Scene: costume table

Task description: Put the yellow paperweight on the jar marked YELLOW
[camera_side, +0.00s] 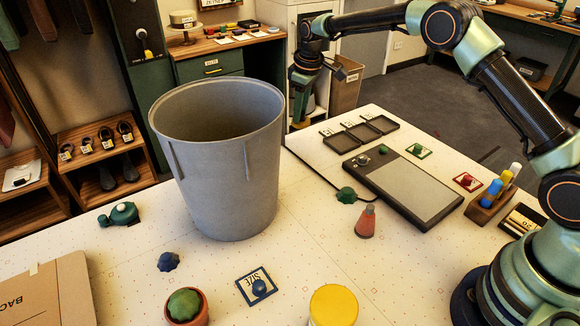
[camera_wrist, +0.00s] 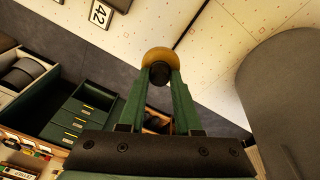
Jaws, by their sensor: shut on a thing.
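My gripper (camera_wrist: 160,75) is shut on the yellow paperweight (camera_wrist: 160,54), a round yellow-brown piece with a dark knob between the fingertips. In the side view, my gripper (camera_side: 300,122) hangs just right of the big grey bin, near the table's far left edge; the paperweight cannot be made out there. A round thing with a yellow top (camera_side: 333,306) stands at the near edge, cut off by the frame. No wording shows on it, and I cannot tell whether it is the jar marked YELLOW.
The grey bin (camera_side: 218,165) stands tall beside my gripper; it also fills the right of the wrist view (camera_wrist: 290,90). A dark tablet (camera_side: 405,185), a conical red piece (camera_side: 366,222), a blue piece (camera_side: 168,262) and a potted cactus (camera_side: 185,306) are on the table.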

